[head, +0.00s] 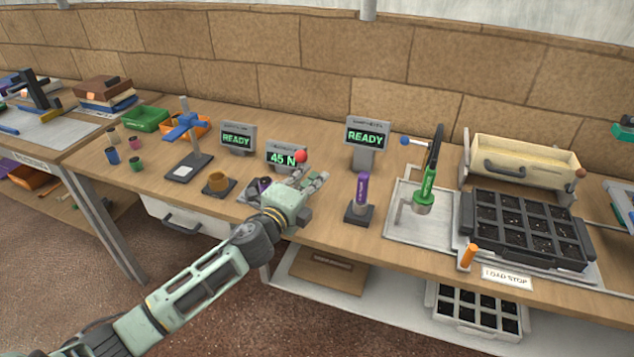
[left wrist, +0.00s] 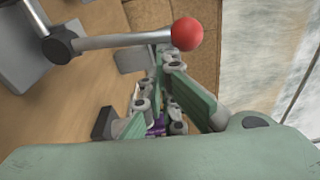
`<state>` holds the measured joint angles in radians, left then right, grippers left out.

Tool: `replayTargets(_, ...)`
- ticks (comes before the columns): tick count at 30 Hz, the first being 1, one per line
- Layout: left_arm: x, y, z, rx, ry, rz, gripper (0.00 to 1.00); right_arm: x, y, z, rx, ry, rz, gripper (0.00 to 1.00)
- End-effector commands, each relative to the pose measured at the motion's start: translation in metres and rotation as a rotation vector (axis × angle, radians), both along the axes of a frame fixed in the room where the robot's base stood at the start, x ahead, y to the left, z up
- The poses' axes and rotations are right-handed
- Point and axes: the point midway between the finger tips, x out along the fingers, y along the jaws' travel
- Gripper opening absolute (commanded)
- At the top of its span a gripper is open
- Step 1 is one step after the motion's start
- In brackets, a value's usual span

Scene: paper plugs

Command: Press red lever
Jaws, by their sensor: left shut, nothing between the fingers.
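The red lever's ball knob (head: 301,156) shows in the head view just above my left gripper (head: 305,180). In the left wrist view the red knob (left wrist: 187,33) sits at the end of a grey metal rod (left wrist: 120,40), close to my left gripper's fingers (left wrist: 168,75). My left gripper is shut and empty. Whether a finger touches the knob or rod, I cannot tell. The lever's base is mostly hidden behind my gripper in the head view. A display reading "45 N" (head: 283,157) stands behind it. My right gripper is not clearly in view.
A purple-handled tool (head: 362,192) stands upright right of my gripper. Two "READY" displays (head: 237,139) (head: 367,137) stand behind. A seed tray (head: 527,228) is at right.

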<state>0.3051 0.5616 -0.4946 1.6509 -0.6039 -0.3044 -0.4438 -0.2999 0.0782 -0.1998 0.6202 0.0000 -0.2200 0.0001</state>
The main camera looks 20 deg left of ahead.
Motion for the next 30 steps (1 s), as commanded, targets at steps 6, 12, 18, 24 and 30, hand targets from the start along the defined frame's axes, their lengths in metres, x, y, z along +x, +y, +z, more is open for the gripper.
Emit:
replayTargets(6,0.001,0.02,0.008,-0.193,0.007,0.003,0.0,0.0,-0.003,-0.004,-0.003,0.0,0.002,0.43)
replayTargets(12,0.001,0.036,0.012,-0.343,0.012,0.003,0.0,0.0,-0.003,-0.005,-0.004,0.0,0.002,0.43)
replayTargets(18,0.002,0.047,0.014,-0.453,0.017,0.002,0.0,0.0,-0.003,-0.006,-0.003,0.0,0.002,0.43)
replayTargets(24,0.002,0.054,0.014,-0.515,0.019,0.001,0.0,-0.001,-0.003,-0.007,-0.003,0.0,0.002,0.43)
replayTargets(30,0.002,0.056,0.014,-0.535,0.019,0.001,0.0,-0.001,-0.003,-0.007,-0.003,0.0,0.002,0.43)
